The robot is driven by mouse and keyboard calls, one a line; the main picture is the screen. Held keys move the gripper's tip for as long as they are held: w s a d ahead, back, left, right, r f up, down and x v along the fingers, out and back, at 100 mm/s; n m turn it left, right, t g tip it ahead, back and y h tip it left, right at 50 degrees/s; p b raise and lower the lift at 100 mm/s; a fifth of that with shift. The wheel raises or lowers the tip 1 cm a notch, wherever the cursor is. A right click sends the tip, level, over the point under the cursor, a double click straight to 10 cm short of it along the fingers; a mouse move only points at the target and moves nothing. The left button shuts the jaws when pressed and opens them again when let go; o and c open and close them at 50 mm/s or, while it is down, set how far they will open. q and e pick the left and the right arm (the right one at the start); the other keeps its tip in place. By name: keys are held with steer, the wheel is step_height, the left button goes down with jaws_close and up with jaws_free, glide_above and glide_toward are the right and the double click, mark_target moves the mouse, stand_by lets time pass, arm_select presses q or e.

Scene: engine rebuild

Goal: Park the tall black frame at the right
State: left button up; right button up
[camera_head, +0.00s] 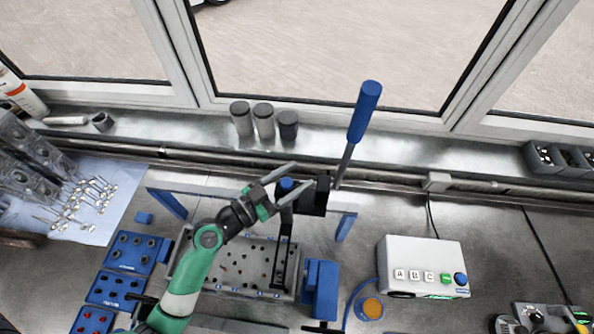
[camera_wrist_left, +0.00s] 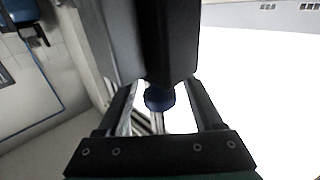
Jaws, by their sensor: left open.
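The tall black frame (camera_head: 317,197) stands at the right part of the silver crossbar, above the perforated plate (camera_head: 225,262). A long lever with a blue handle (camera_head: 365,110) rises from its right side. A blue knob (camera_head: 286,185) sits at its left. My left gripper (camera_head: 300,174) is open at the knob, one finger on each side. In the left wrist view the knob (camera_wrist_left: 159,98) shows below the black body (camera_wrist_left: 150,40), between the open fingers (camera_wrist_left: 165,105). I cannot tell whether the fingers touch it. My right gripper is not in view.
A white control box (camera_head: 422,266) with lettered buttons stands at the right. Blue trays (camera_head: 132,252) lie at the left, near a cloth with valves (camera_head: 80,205). Three dark-lidded jars (camera_head: 264,121) stand on the sill. The bench between frame and control box is fairly clear.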

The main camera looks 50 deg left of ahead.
arm_select(q)
steer(key=shift+w, duration=0.4)
jaws_close()
stand_by(1.2)
